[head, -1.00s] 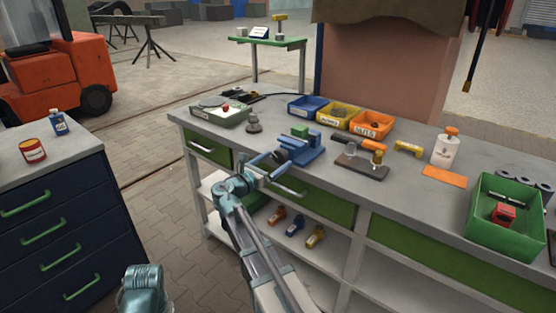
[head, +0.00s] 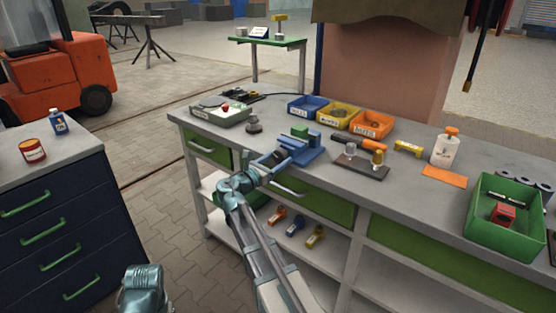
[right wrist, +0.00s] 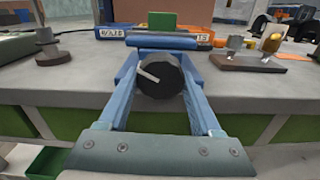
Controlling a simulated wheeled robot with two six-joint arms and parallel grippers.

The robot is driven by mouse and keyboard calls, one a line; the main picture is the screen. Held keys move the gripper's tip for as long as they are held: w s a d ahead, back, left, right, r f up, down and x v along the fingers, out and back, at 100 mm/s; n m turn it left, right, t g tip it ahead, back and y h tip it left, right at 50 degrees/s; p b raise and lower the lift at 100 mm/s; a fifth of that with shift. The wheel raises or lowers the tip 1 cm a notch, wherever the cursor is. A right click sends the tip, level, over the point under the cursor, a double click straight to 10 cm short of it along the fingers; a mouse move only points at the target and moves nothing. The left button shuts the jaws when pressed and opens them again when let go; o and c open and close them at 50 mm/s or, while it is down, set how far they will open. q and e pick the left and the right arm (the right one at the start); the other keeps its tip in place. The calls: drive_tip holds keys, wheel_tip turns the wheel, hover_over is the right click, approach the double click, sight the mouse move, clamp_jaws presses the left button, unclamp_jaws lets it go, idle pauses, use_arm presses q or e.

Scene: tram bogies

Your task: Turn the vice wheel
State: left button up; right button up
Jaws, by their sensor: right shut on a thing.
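The blue vice (head: 305,152) stands at the bench's front edge with a green block (head: 299,131) in its jaws. The vice wheel (right wrist: 160,75) is a dark round disc with a pale mark pointing to the upper left in the right wrist view. In the head view I cannot make it out behind my gripper. My right gripper (head: 270,163) reaches the vice from the front. In the right wrist view its blue fingers lie left and right of the wheel, shut on it. My left gripper is out of view.
Blue, yellow and orange bins (head: 371,124) stand behind the vice. A brown board (head: 362,170) with small parts lies to its right. A green tray (head: 221,117) and a grey knobbed piece (head: 254,125) are to its left. A drawer handle (head: 287,188) sits below.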

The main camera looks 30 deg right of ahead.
drive_tip(key=shift+m, duration=0.4)
drive_tip(key=m, duration=0.5)
drive_tip(key=shift+w+m, duration=0.1)
drive_tip(key=shift+m, duration=0.2)
drive_tip(key=m, duration=0.5)
drive_tip(key=shift+a+r, duration=0.1)
drive_tip(key=shift+m, duration=0.3)
drive_tip(key=o, duration=1.4)
drive_tip(key=shift+c, duration=0.2)
drive_tip(key=v, duration=1.3)
drive_tip(key=shift+a, duration=0.4)
